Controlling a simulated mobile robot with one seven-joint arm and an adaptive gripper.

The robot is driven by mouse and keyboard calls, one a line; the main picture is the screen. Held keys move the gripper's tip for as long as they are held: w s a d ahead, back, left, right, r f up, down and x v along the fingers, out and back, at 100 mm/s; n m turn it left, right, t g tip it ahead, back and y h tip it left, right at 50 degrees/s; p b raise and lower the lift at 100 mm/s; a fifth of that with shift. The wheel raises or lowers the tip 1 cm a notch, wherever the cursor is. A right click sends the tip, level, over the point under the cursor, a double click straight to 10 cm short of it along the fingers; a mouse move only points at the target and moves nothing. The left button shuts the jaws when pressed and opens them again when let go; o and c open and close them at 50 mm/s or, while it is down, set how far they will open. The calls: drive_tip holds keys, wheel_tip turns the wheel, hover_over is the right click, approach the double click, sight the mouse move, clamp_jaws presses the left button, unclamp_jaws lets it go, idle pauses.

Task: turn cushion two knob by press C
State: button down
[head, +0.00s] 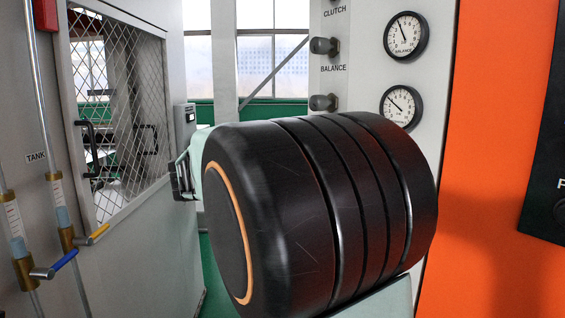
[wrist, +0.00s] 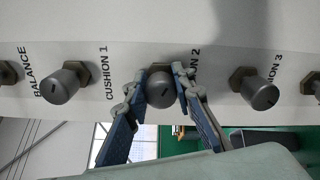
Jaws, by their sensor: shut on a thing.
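My gripper (wrist: 160,82) is shut on the cushion two knob (wrist: 160,92) in the wrist view, with one blue-grey finger on either side of its round grey body. A short marker slot shows on the knob's face. In the head view my black arm link covers this knob and my fingers. The light grey press panel (head: 355,85) stands behind the arm. No press letter is readable in either view.
The cushion 1 knob (wrist: 65,86) and the cushion 3 knob (wrist: 260,94) sit on either side of the held knob. Dial gauges (head: 405,36) are on the panel. An orange surface (head: 500,130) is at right, and a grey mesh-windowed cabinet (head: 150,240) at left.

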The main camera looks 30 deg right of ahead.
idle(0.3)
drive_tip(key=c, duration=1.6)
unclamp_jaws()
drive_tip(key=a, duration=1.2)
drive_tip(key=shift+s, duration=0.15)
idle(0.4)
